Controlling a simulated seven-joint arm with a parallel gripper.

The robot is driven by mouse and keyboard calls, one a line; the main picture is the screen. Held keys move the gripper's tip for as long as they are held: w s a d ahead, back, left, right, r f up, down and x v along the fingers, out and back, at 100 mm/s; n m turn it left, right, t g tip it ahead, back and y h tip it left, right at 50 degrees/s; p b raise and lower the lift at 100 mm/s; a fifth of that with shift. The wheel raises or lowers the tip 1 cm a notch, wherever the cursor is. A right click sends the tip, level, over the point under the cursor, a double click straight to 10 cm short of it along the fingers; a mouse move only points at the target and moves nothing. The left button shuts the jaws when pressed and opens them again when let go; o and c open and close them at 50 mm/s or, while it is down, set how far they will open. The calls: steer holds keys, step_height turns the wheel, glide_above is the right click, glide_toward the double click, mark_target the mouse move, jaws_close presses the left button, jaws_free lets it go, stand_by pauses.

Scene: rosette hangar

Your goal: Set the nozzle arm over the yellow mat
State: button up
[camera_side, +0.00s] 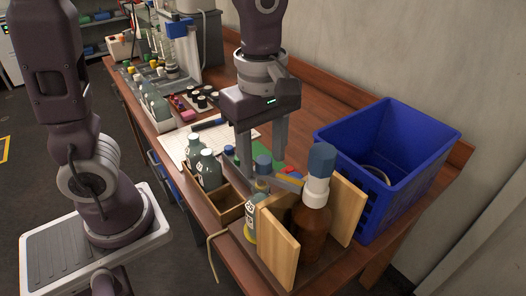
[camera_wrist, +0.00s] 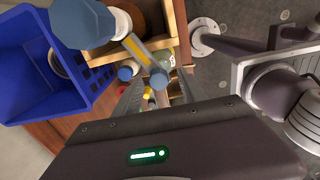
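The nozzle arm (camera_side: 288,183) is a short grey and yellow bar beside the white collar of a brown bottle (camera_side: 312,228) with a large blue cap.
Upright wooden boards (camera_side: 278,248) flank the brown bottle. A blue crate (camera_side: 400,180) stands close on the right. Grey-green bottles (camera_side: 208,168) stand in a wooden box on the left. Racks and bottles crowd the bench's far end. Free room around my gripper is narrow.

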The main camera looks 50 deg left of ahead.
step_height(320, 180, up, 7)
steer(key=shift+s+r, duration=0.1)
stand_by(0.3)
steer(key=s+a+f+m+t, duration=0.2)
steer(key=s+a+m+t, duration=0.3)
steer(key=m, duration=1.2)
steer(key=s+a, duration=0.2)
steer(key=s, duration=0.2)
steer(key=shift+s+m, duration=0.4)
